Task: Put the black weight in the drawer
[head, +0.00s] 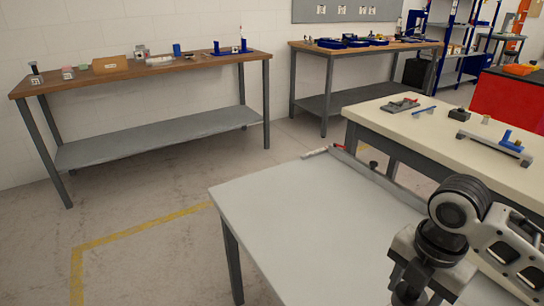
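My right gripper (408,294) hangs over the near grey table (300,215) at the lower right, with its arm coming in from the right. Its dark fingers are partly cut off by the bottom edge, so I cannot tell whether they are open or hold anything. My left gripper is out of view. A small dark cylinder (34,68) stands at the left end of the wooden bench, and a small black block (459,114) lies on the cream table; I cannot tell whether either is the black weight. I cannot make out a drawer.
The cream table (400,118) at the right holds several small tools. A red cabinet (505,100) stands behind it. The near table's visible top is mostly bare.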

